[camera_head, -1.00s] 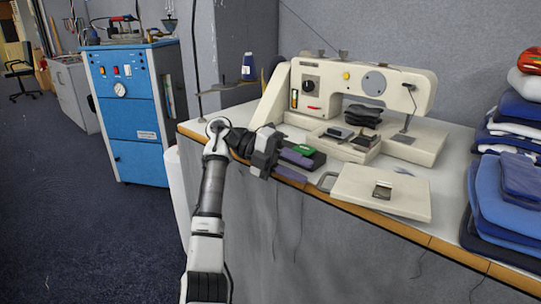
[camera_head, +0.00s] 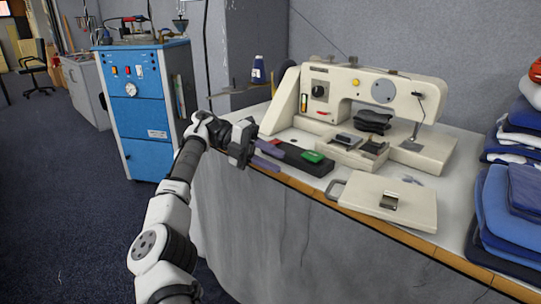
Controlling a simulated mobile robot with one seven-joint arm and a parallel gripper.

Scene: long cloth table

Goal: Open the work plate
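A flat cream plate (camera_head: 408,214) with a loop handle on its left and a square metal piece on top lies near the table's front edge; I take it to be the work plate, lying flat. The cream sewing machine (camera_head: 300,113) stands behind it, with an open-topped compartment (camera_head: 341,156) in front holding dark parts. My gripper (camera_head: 276,160) is left of the machine, above the table's front edge. Its two purplish fingers are parted and nothing shows between them. It is well left of the plate and apart from it.
A black case (camera_head: 314,169) with a green item (camera_head: 313,157) lies just beyond my fingertips. Folded blue cloths (camera_head: 508,220) are stacked at the right. A blue cabinet (camera_head: 147,115) stands left, beside open floor.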

